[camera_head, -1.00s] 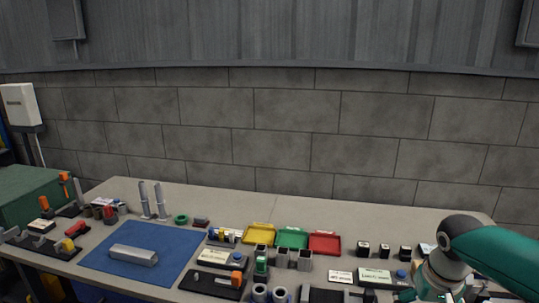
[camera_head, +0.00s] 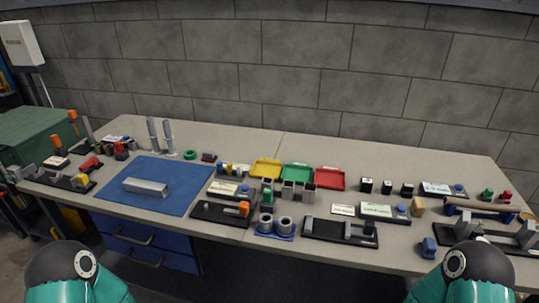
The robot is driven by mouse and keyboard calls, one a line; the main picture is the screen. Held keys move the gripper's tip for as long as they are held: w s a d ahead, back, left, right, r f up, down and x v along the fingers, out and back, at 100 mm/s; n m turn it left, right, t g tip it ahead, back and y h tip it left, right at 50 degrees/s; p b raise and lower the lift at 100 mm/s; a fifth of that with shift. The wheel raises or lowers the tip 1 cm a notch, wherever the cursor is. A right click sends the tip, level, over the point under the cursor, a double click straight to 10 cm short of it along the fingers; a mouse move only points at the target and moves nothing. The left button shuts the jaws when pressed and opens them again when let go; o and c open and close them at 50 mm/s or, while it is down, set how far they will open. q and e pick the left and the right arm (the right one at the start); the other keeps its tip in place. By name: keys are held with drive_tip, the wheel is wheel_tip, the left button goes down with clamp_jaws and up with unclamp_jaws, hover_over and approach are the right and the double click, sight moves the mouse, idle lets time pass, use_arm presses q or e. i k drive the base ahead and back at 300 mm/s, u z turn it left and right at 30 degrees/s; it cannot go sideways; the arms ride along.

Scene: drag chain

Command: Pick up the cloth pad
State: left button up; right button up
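I cannot tell for certain which thing is the cloth pad. A small tan block (camera_head: 418,206) stands on the right half of the table, beside a labelled plate (camera_head: 385,211). A large flat blue mat (camera_head: 185,185) lies on the left half, with a grey metal channel (camera_head: 146,187) on it. Only teal links and dark joints of my two arms show, at the bottom left and bottom right. Both grippers are out of the picture.
Yellow (camera_head: 266,169), green (camera_head: 297,173) and red (camera_head: 330,179) trays stand mid-table. Black fixtures, including one with an orange clamp (camera_head: 244,209), line the front edge. A long rod (camera_head: 480,208) lies at the right. The back strip of the table (camera_head: 260,145) is mostly clear.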

sight(428, 248)
drive_tip(key=u, duration=1.9)
drive_tip(key=i, duration=0.1)
drive_tip(key=z, duration=3.15)
